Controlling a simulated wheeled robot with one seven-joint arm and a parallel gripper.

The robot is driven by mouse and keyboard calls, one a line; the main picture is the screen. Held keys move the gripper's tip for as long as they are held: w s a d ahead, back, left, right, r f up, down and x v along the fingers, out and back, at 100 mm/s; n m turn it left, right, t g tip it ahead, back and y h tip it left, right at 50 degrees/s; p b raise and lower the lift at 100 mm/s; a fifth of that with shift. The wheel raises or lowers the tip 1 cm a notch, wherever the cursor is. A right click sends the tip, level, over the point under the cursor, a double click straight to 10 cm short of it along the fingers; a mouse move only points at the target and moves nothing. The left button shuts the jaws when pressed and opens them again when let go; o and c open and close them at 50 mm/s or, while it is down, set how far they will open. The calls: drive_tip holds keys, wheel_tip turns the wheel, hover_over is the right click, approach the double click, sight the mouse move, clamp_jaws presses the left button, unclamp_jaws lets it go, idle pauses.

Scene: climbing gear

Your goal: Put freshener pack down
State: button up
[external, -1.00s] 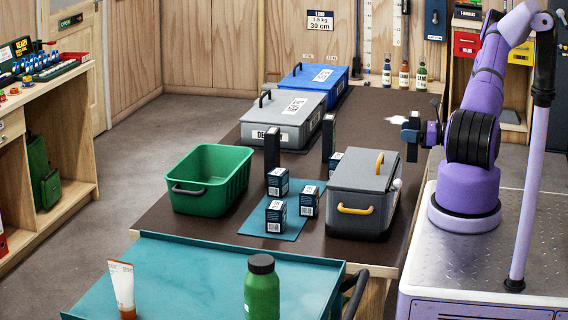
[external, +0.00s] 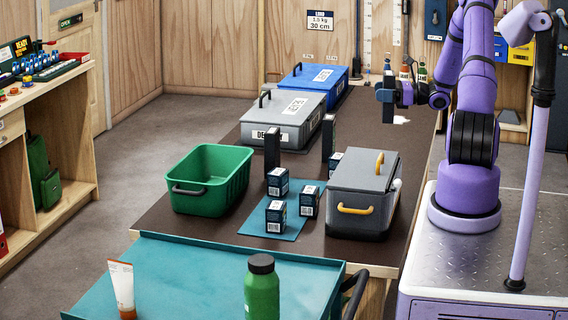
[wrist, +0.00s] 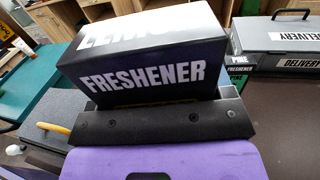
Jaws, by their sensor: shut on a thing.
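My gripper (external: 388,93) is raised over the far right of the brown table (external: 375,110). In the wrist view the dark freshener pack (wrist: 140,78) with white lettering sits at the gripper's black jaw (wrist: 160,125), and the gripper is shut on it. In the external view the pack is small and hard to separate from the gripper. It is apart from the table. Several similar dark packs (external: 277,182) stand on and by the teal mat (external: 257,224). A pine freshener pack (wrist: 238,72) shows beside the held one in the wrist view.
A grey box with yellow handles (external: 352,190) stands right of the mat, a green bin (external: 243,180) left. Behind are two dark uprights (external: 272,150), a grey delivery box (external: 262,108) and a blue box (external: 305,80). Bottles (external: 421,73) stand at the back.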

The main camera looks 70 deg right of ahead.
drive_tip(key=w+a+n+g+y, duration=0.2)
drive_tip(key=w+a+n+y, duration=0.15)
drive_tip(key=w+a, duration=0.7)
drive_tip(key=w+a+n+g+y, duration=0.2)
drive_tip(key=w+a+y, duration=0.3)
drive_tip(key=a, duration=1)
drive_tip(key=w+a+n+g+y, duration=0.2)
drive_tip(key=w+a, duration=0.8)
drive_tip(key=a, duration=0.3)
drive_tip(key=s+a+n+g+y, duration=0.1)
drive_tip(key=a+n+g+y, duration=0.3)
drive_tip(key=a, duration=1.9)
drive_tip(key=s+a+n+g, duration=0.2)
drive_tip(key=s+a+g, duration=0.25)
drive_tip(key=a, duration=0.55)
drive_tip(key=s+a+n+g, duration=0.25)
drive_tip(key=s+a, duration=0.35)
drive_tip(key=a, duration=0.4)
wheel_tip(320, 180, down, 11)
drive_tip(key=shift+g, duration=0.3)
drive_tip(key=shift+w+a+f, duration=0.85)
drive_tip(key=shift+w+a, duration=0.05)
drive_tip(key=shift+w, duration=1.55)
drive_tip(key=shift+w+a+f, duration=0.8)
drive_tip(key=shift+w+a, duration=0.15)
drive_tip(key=shift+w, duration=1.55)
drive_tip(key=shift+w+a+f, duration=0.85)
drive_tip(key=shift+w+a, duration=0.05)
drive_tip(key=shift+w, duration=1.55)
